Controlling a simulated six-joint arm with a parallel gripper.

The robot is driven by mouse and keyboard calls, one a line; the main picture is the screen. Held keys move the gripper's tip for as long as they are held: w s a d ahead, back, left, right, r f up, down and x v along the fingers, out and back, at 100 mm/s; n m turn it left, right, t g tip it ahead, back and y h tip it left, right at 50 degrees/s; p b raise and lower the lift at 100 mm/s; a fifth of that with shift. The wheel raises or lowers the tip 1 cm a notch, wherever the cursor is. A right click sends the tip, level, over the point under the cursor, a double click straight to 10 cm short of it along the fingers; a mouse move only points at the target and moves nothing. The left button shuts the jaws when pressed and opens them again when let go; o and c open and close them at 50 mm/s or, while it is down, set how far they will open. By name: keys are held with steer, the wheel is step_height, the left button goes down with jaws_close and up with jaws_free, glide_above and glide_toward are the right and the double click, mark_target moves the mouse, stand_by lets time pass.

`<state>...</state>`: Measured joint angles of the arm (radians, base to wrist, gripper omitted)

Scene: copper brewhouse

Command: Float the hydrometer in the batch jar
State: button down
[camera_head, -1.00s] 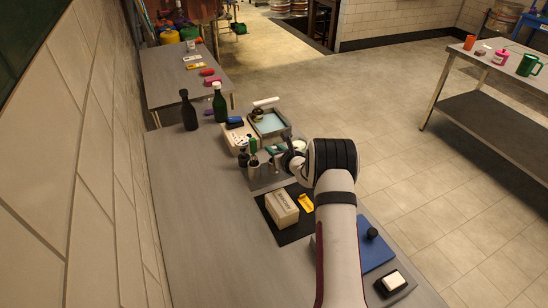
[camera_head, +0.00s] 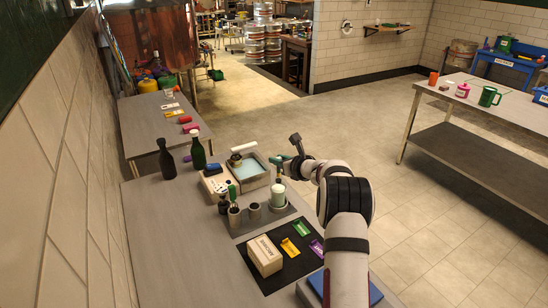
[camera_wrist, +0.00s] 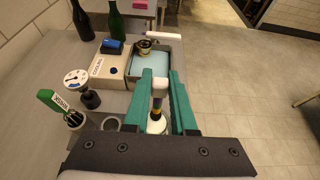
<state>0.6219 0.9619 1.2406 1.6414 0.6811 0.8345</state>
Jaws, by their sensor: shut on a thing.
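My gripper (camera_wrist: 160,80) has green fingers shut on a slim thing with white, dark and yellow bands, which looks like the hydrometer (camera_wrist: 157,104). It points down between the fingers, and its lower end is hard to make out. A whitish jar (camera_head: 278,195) stands in a grey holder on the bench; in the wrist view a pale round shape (camera_wrist: 157,126) shows below the fingers, partly hidden. In the head view my gripper (camera_head: 281,164) is just above the whitish jar. I cannot tell whether the hydrometer is inside it.
Grey cups (camera_head: 254,211) and a green labelled tag (camera_wrist: 52,100) stand left of the jar. A tray with pale blue contents (camera_head: 250,178) and a white box (camera_wrist: 107,70) lie behind. Dark bottles (camera_head: 166,160) stand farther back. A black mat (camera_head: 282,279) holds a labelled box and coloured tags.

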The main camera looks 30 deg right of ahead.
mark_target(279, 173)
steer(key=shift+f, duration=2.55)
steer(key=c, duration=0.7)
jaws_free()
steer(key=shift+o, duration=0.2)
steer(key=v, duration=1.5)
steer(key=shift+s+r, duration=0.25)
steer(key=shift+s, duration=0.1)
